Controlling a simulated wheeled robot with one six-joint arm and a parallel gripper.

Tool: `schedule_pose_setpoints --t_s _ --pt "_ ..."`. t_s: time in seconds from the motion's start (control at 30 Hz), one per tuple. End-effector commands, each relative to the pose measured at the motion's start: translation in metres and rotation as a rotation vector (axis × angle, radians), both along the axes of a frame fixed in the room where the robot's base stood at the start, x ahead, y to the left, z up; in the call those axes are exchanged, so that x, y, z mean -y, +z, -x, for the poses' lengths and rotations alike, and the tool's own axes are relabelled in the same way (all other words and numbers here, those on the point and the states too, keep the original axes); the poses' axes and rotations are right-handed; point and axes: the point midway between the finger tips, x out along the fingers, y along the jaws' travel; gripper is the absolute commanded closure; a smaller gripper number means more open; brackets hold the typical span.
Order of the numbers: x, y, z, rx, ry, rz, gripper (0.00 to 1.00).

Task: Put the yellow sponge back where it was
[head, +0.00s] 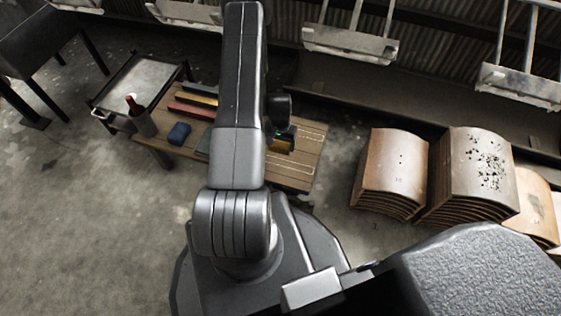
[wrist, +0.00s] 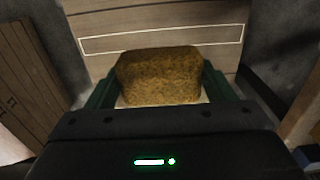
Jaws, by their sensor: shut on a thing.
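The yellow sponge (wrist: 160,72), a brownish-yellow block, is held between the two dark green fingers of my gripper (wrist: 158,84) in the wrist view. In the head view the sponge (head: 279,146) shows as a small yellow patch beside my arm, over the right part of the wooden table (head: 296,174). My gripper (head: 284,134) is mostly hidden there by the arm. A thin white outlined rectangle (wrist: 163,39) on the table shows beyond the sponge. A pale area shows around the sponge's lower edge. I cannot tell whether the sponge touches the table.
Stacks of curved wooden panels (head: 390,163) stand on the floor at right. Conveyor hangers (head: 350,43) hang behind.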

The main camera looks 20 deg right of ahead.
Motion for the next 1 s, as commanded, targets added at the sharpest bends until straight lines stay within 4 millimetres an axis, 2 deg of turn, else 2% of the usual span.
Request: schedule_pose_setpoints --t_s 0.2,0.43,0.6,1.0 --pt "0.000 -0.044 0.001 -0.002 0.000 -0.001 0.42" --pt "0.000 -0.067 0.001 -0.001 0.000 -0.001 0.42" --pt "0.000 -0.092 0.001 -0.001 0.000 -0.001 0.42" --pt "0.000 -0.097 0.000 0.000 0.000 0.000 0.42"
